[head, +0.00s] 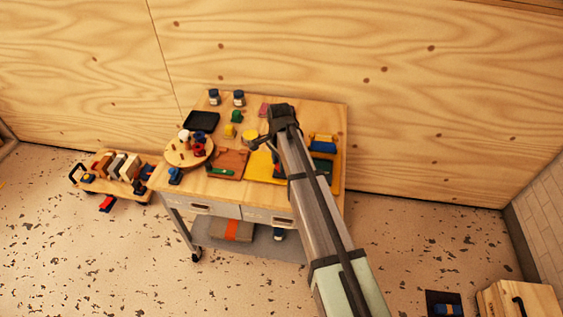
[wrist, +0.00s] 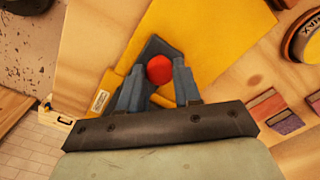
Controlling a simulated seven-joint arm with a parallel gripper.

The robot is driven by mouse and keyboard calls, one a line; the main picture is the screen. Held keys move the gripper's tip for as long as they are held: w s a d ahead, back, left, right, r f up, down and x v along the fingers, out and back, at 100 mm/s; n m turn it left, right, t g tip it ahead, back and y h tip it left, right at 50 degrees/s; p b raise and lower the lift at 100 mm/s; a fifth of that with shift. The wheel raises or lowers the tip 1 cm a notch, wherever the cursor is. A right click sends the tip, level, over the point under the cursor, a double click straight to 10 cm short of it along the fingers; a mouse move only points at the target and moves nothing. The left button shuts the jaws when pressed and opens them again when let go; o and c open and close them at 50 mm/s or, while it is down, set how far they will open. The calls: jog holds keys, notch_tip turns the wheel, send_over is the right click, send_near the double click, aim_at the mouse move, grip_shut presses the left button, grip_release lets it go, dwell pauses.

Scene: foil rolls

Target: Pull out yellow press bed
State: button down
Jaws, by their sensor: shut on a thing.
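The yellow press bed (wrist: 200,35) is a flat yellow plate in the wrist view, with a small pale label near its left corner. In the head view the yellow press bed (head: 262,166) lies on the bench, partly covered by my arm. A round red knob (wrist: 159,69) sits over a dark grey piece at the plate's near edge. My gripper (wrist: 158,75) has its two blue-grey fingers on either side of the red knob and is shut on it. In the head view my gripper (head: 268,130) is over the bench, its fingertips too small to make out.
A round wooden stand (head: 190,153), a black tray (head: 202,121) and a brown board (head: 229,164) lie left on the bench. Two jars (head: 226,98) stand at the back. A low cart (head: 112,178) stands left on the floor.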

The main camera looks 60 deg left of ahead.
jog(key=s+a, duration=0.7)
jog(key=shift+s+a, duration=0.35)
jog(key=c, duration=0.8)
grip_release()
jog(key=shift+r, duration=0.1)
notch_tip(320, 180, up, 14)
jog(key=shift+f, duration=0.15)
